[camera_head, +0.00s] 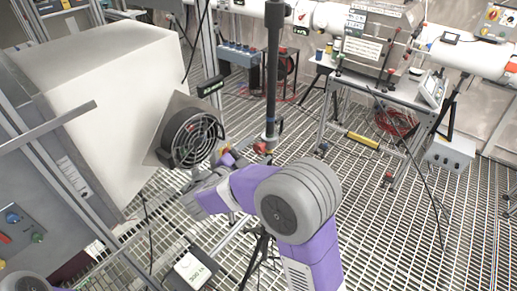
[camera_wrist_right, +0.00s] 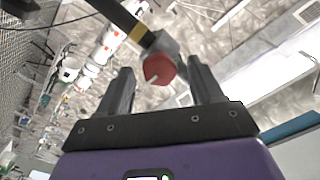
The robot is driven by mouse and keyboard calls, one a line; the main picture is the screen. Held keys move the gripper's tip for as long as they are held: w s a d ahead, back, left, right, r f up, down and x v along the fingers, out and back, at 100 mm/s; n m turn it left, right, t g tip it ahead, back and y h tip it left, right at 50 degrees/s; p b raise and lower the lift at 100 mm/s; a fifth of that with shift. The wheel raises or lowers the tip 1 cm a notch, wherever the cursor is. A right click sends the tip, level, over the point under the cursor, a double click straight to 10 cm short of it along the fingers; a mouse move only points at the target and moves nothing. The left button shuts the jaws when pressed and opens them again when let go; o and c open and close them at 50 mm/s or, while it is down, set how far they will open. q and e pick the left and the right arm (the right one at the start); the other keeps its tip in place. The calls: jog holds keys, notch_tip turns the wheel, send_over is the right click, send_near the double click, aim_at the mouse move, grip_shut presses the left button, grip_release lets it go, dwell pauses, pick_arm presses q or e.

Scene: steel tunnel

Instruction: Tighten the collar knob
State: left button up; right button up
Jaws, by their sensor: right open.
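The collar knob is a red round knob (camera_head: 261,147) low on a dark upright pole (camera_head: 272,80). In the right wrist view the red knob (camera_wrist_right: 158,69) has a pale line on its face and sits on a grey collar (camera_wrist_right: 161,43). My right gripper (camera_wrist_right: 160,75) is open, and the knob shows between its two dark fingertips, apart from both. How far ahead of the tips the knob lies is hard to tell. In the head view my right forearm and wrist hide much of the gripper. My left gripper is not in view.
A large pale box (camera_head: 110,95) with a round fan (camera_head: 194,138) stands left of the pole. A steel bench (camera_head: 370,90) with equipment stands at the back right. A small white display (camera_head: 191,270) is low in front. The grating floor (camera_head: 390,215) at right is mostly clear.

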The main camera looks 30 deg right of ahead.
jog(key=v, duration=0.6)
